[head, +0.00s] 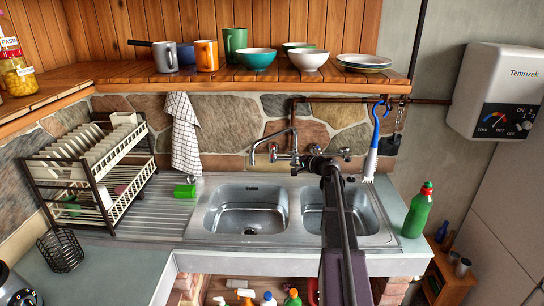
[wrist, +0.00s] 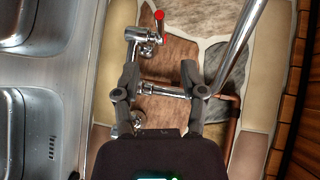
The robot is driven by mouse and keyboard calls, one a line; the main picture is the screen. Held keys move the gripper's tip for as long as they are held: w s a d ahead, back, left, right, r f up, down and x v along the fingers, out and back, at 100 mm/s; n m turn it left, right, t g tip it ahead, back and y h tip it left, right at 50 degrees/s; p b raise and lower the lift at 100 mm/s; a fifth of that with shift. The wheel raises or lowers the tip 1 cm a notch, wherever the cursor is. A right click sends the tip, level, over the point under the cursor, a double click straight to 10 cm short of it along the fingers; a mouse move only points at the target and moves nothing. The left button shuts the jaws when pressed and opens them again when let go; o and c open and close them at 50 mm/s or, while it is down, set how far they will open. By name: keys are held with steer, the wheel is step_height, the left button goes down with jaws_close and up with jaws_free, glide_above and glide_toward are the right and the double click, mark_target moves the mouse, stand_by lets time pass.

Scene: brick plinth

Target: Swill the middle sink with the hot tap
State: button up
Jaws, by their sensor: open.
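A steel sink unit has a left bowl (head: 248,211) and a right bowl (head: 352,208); which is the middle sink I cannot tell. A chrome mixer is on the stone wall behind, with its spout (head: 272,138) turned over the left bowl. No water stream shows. The tap with a red-tipped lever (wrist: 158,17) is at the top of the wrist view. My gripper (wrist: 158,84) is open, its fingers either side of the chrome mixer body (wrist: 162,91); contact cannot be told. In the head view my arm partly covers the right bowl and the mixer.
The spout's pipe slants close past one finger in the wrist view. A green bottle (head: 418,210) stands right of the bowls. A blue-handled brush (head: 374,145) hangs behind on the right. A wooden shelf (head: 215,80) overhangs the wall.

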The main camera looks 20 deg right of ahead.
mark_target(272, 153)
steer(key=b+x, duration=0.2)
steer(key=x, duration=1)
steer(key=shift+w+a, duration=0.1)
steer(key=shift+w, duration=0.1)
jaws_close()
